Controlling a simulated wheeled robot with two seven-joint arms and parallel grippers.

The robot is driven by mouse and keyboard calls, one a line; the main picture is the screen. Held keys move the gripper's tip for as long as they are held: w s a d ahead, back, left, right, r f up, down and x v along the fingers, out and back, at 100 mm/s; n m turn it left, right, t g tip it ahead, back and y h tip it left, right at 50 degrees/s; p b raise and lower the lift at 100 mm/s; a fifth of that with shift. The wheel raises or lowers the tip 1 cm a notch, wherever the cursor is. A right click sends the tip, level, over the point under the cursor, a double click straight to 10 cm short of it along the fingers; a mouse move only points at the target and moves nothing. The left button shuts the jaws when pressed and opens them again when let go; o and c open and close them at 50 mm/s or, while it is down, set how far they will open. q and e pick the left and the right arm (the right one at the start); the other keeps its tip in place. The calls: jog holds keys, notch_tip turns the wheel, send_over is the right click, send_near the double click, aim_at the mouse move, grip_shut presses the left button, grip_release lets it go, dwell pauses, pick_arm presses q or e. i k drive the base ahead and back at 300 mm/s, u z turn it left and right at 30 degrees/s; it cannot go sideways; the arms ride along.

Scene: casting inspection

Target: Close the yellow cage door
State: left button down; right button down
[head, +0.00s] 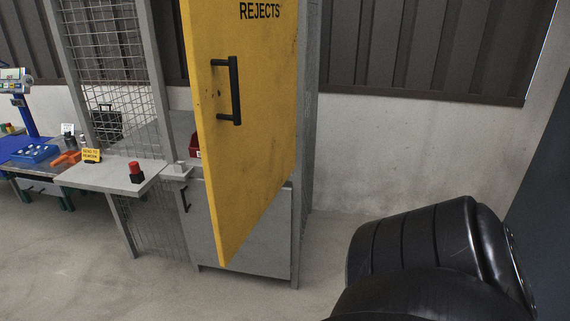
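The yellow cage door (215,130) stands open in the middle of the head view, swung out toward me from the grey cabinet frame. It bears the word REJECTS at the top and a black vertical bar handle (235,90) on its face. Behind its left edge the inside of the cage shows, with part of a red container (195,146) in it. My black arm shows at the lower right, apart from the door. Neither of my grippers shows in the head view.
A grey shelf (110,176) with a red-topped black object (136,172) juts out left of the door. A bench with a blue tray (35,153) stands further left. Wire mesh (103,40) rises behind the shelf. The concrete floor (90,260) in front is clear.

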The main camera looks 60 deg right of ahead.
aim_at(241, 55)
jog(key=k, duration=0.4)
jog(key=z, duration=1.2)
